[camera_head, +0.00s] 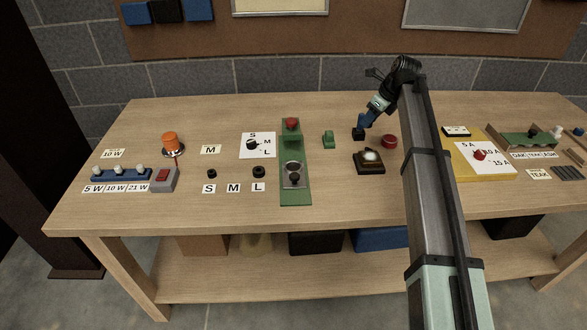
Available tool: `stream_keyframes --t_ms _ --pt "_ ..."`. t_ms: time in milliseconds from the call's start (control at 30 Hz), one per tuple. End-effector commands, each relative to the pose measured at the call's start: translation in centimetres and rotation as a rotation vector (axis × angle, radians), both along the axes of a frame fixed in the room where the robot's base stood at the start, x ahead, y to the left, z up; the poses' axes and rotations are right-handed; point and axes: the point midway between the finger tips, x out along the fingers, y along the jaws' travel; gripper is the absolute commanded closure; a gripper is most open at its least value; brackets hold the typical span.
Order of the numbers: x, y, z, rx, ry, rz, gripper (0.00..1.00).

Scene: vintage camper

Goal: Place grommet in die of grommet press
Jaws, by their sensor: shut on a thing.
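The grommet press is likely the long green base (295,196) at mid-table, with a red knob (291,124) at its far end and a grey round-topped part, perhaps the die (293,168), nearer me. Small black rings that look like grommets lie behind the S label (211,173) and the L label (259,171); none shows behind the M label (233,188). My gripper (359,133) is low over the table, right of the press and apart from it. It is shut on a small dark thing, too small to identify.
A green block (328,139), a red button (389,141) and a dark box with a bright top (370,161) stand near my gripper. An S-M-L dial card (266,139) lies left of the press. The table's front strip is clear.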

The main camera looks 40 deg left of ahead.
Motion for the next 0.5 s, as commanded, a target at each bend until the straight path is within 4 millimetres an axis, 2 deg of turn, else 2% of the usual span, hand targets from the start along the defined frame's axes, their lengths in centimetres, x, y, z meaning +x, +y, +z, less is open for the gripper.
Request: stream_keyframes --t_ms 33,300,500 --pt "-2.8 0.6 0.1 0.002 -0.001 0.002 1.00" --pt "-13.5 5.1 1.3 0.006 0.000 0.057 1.00" --pt "-19.8 8.1 2.0 0.006 0.001 0.128 1.00"
